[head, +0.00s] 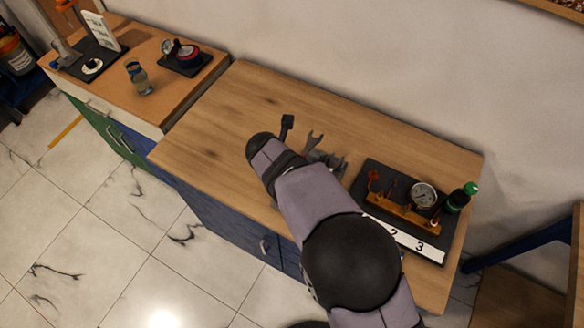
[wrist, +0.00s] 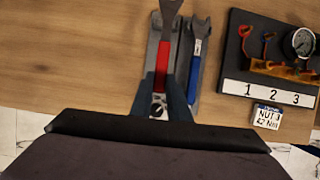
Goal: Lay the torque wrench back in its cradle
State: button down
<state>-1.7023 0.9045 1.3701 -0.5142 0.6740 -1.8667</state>
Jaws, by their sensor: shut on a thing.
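The red-handled wrench (wrist: 162,62), which I take to be the torque wrench, lies lengthwise between the fingers of my gripper (wrist: 161,92) in the wrist view. My gripper is shut on its handle. A round black-and-white part shows at its near end. Its grey open jaw (head: 314,140) shows past my arm in the head view. A grey holder (wrist: 153,48), perhaps the cradle, shows below and beside the handle; whether the wrench touches it I cannot tell. In the head view my arm hides the gripper and the handle.
A blue-handled wrench (wrist: 196,68) lies close to the right. A card (wrist: 267,116) reads "NUT 3 42 Nm". The wooden bench (head: 225,120) is clear to the left.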

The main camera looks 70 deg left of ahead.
jog(key=shift+a+f+b, duration=0.1)
jog(key=shift+f+b, duration=1.2)
jog(key=shift+f, duration=1.25)
jog(key=shift+p, duration=0.4)
jog(key=shift+f+b, duration=0.45)
jog(key=shift+f, duration=0.4)
jog(key=c, duration=1.6)
grip_release()
